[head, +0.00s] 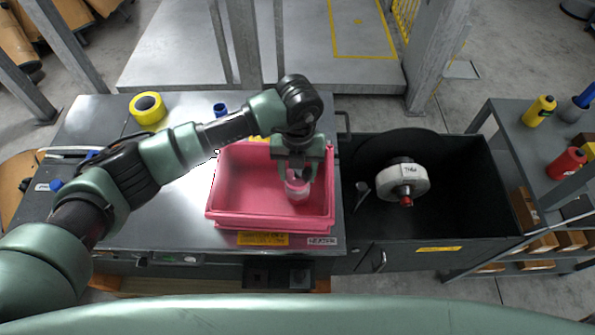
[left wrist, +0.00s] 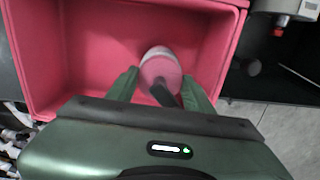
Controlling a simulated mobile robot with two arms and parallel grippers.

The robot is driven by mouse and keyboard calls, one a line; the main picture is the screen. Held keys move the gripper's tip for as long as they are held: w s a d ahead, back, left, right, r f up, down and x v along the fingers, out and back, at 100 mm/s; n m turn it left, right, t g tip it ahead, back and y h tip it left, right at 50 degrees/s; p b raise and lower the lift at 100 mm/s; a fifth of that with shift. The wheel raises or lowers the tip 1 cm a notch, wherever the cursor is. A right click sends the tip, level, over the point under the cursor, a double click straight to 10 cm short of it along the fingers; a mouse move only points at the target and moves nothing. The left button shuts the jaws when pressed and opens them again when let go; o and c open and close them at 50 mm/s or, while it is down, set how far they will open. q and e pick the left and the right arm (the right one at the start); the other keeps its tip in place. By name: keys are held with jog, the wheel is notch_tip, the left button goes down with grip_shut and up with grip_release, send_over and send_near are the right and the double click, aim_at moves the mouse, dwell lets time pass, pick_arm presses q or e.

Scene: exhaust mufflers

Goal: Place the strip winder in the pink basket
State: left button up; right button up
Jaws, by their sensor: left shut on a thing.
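The pink basket (head: 222,190) stands on the metal workbench, and its inside fills much of the left wrist view (left wrist: 90,50). My left gripper (head: 297,176) points down over the basket's right part, its fingertips within the rim. It is shut on a small round, whitish-pink piece, which I take as the strip winder (head: 297,190). In the left wrist view the winder (left wrist: 159,66) shows as a pale disc between the fingers, over the basket floor. I cannot tell whether it touches the floor. My right gripper is not in view.
A yellow tape roll (head: 147,108) and a small blue item (head: 220,110) lie on the workbench (head: 110,118). To the right, a black bin (head: 455,175) holds a white labelled wheel (head: 403,181). A grey shelf (head: 520,130) with bottles stands at far right.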

pick_arm(q)
jog(key=shift+f, duration=0.5)
jog(key=shift+f, duration=0.2)
jog(key=o, duration=1.5)
jog(key=shift+c, duration=0.2)
jog(key=shift+r, duration=0.2)
notch_tip(320, 180, up, 12)
jog(key=shift+b, duration=0.8)
